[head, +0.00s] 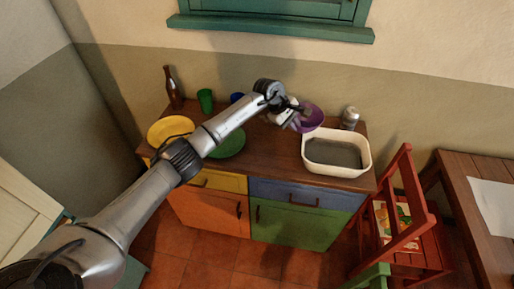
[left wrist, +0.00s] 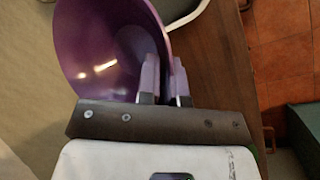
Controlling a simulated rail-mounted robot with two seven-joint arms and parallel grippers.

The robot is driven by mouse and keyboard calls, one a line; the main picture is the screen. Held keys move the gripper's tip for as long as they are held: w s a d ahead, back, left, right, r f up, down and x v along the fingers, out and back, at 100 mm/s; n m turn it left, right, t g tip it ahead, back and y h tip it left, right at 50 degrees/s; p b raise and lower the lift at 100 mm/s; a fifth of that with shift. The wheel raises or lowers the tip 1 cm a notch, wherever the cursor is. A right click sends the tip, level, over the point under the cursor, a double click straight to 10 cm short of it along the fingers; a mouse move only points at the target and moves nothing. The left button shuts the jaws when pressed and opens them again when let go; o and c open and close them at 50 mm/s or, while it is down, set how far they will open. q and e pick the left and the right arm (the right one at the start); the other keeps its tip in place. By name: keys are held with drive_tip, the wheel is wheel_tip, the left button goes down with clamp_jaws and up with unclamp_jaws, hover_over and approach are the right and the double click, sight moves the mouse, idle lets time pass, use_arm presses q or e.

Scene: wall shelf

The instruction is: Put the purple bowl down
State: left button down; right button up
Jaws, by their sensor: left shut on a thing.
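The purple bowl (head: 312,117) is at the back of the wooden cabinet top in the head view, just left of the white basin. It appears tilted. My left gripper (head: 302,112) reaches it from the left and is shut on its rim. In the left wrist view the bowl (left wrist: 110,50) fills the upper left, with the gripper's fingers (left wrist: 163,82) pinching its wall. Whether the bowl touches the cabinet top is unclear. My right gripper is not in view.
The cabinet top (head: 275,155) also holds a white basin (head: 337,170), a grey can (head: 350,117), a yellow plate (head: 170,130), a green plate (head: 232,142), a green cup (head: 205,100), a blue cup (head: 237,98) and a brown bottle (head: 172,88). Bare wood lies between green plate and basin.

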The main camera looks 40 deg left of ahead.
use_arm(q)
drive_tip(key=shift+n+t+y, duration=0.3)
drive_tip(key=shift+n+y, duration=0.1)
drive_tip(key=shift+n, duration=0.5)
drive_tip(key=w+a+f+b, duration=0.2)
drive_tip(key=shift+w+a+f+b, duration=0.15)
drive_tip(key=shift+a+b, duration=0.2)
drive_tip(key=shift+w+a+f, duration=0.1)
drive_tip(key=shift+a, duration=0.15)
drive_tip(key=s+a+f, duration=0.1)
drive_tip(key=s+f, duration=0.1)
drive_tip(key=s, duration=0.1)
drive_tip(key=s+a+f, duration=0.1)
drive_tip(key=s+f, duration=0.1)
drive_tip(key=s, duration=0.1)
drive_tip(key=s+a+f, duration=0.1)
drive_tip(key=s+f, duration=0.1)
drive_tip(key=s, duration=0.1)
drive_tip(key=shift+s+a+f, duration=0.1)
drive_tip(key=shift+s, duration=0.2)
drive_tip(key=shift+s+a+f, duration=0.15)
drive_tip(key=shift+s+f, duration=0.2)
drive_tip(key=shift+s, duration=0.3)
drive_tip(key=shift+f+b, duration=0.45)
drive_tip(key=shift+f, duration=1.6)
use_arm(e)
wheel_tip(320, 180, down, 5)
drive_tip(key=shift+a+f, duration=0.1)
